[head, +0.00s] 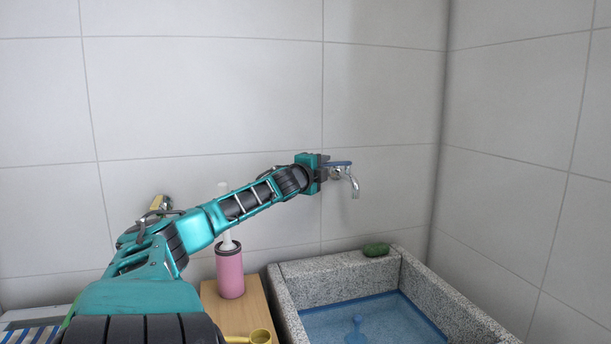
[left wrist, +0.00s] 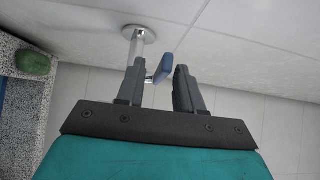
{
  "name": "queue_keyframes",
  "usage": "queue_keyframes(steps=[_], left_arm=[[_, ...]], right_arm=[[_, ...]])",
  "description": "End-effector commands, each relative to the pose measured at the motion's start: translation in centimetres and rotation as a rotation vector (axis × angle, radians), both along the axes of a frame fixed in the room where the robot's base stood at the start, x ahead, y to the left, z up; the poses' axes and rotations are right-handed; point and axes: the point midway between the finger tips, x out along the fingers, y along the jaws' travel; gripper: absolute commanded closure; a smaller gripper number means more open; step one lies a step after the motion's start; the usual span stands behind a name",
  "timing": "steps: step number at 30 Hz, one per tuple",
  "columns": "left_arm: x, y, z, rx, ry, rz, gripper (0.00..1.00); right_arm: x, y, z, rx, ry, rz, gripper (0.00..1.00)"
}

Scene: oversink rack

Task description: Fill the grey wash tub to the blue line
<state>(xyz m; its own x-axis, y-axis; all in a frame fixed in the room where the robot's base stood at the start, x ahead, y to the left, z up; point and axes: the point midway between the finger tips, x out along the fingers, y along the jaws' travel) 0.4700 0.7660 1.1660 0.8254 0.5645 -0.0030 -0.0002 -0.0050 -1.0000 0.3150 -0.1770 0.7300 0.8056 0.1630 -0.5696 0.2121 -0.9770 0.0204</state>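The grey speckled wash tub (head: 450,300) stands at the lower right in the head view. A blue line (head: 350,302) runs around its inner wall. Below it the inside looks blue, and I cannot tell the water level. A chrome tap (head: 354,182) with a blue lever (head: 340,163) is on the wall behind the tub. My left gripper (head: 328,172) is at the lever. In the left wrist view its fingers (left wrist: 160,88) are apart, with the blue lever (left wrist: 163,68) between or just beyond their tips. I see no stream at the spout.
A green soap-like lump (head: 376,249) lies on the tub's back rim. Left of the tub, a pink bottle brush holder (head: 230,272) stands on a wooden surface (head: 258,305), with a yellow cup-like thing (head: 260,337) in front. Tiled walls close off the back and right.

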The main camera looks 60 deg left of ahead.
Motion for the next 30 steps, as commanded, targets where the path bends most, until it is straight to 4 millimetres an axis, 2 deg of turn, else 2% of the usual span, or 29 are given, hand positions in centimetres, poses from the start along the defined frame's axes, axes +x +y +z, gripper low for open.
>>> queue_keyframes(steps=[6,12,21,30], left_arm=[[-1.1,-0.4,0.0,0.004,0.004,0.004,0.64],[-3.7,-2.2,0.5,0.000,0.001,0.004,0.64],[-6.7,-4.4,0.2,0.004,0.001,0.003,0.64],[-7.4,-4.8,0.2,0.005,0.001,0.004,0.64]], right_arm=[[0.0,0.0,0.0,0.000,0.000,0.000,0.57],[0.0,0.0,2.6,0.000,-0.001,0.000,0.57],[0.0,0.0,3.6,0.001,-0.003,0.000,0.57],[0.0,0.0,3.6,0.000,-0.001,0.000,0.57]])
